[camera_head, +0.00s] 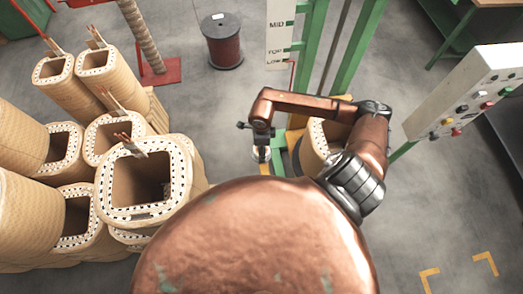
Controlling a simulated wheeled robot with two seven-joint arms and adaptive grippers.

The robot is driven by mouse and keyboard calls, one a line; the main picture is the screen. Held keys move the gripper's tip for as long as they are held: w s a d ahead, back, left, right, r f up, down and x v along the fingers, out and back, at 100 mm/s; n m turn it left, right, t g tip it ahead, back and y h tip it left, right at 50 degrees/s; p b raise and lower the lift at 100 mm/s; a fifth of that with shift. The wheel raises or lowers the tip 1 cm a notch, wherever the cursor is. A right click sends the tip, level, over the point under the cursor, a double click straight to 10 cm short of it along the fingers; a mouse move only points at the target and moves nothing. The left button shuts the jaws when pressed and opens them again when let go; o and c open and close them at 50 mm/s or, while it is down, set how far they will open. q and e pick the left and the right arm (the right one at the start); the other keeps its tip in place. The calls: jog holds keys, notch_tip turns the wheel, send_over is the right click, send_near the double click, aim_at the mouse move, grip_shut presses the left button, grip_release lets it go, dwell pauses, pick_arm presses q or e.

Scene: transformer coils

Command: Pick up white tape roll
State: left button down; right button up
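One copper-coloured arm of mine reaches in at the right of my body and bends left; I take it as my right arm. Its gripper (261,142) hangs downward near the middle of the view, over the green and yellow equipment. A small pale round thing (262,154) shows right at the fingertips. It may be the white tape roll or part of the gripper; it is too small to tell. Whether the fingers are open or shut is unclear. My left gripper is not in view. No other white tape roll can be made out.
Several tan wound coils (150,185) crowd the left. Another coil (318,145) stands behind my arm. A dark red spool (222,42) is on the floor. A control panel (465,92) stands at right. Green posts (358,45) rise at the back. Grey floor is clear at lower right.

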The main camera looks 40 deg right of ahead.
jog(key=c, duration=1.3)
jog(key=shift+r, duration=0.1)
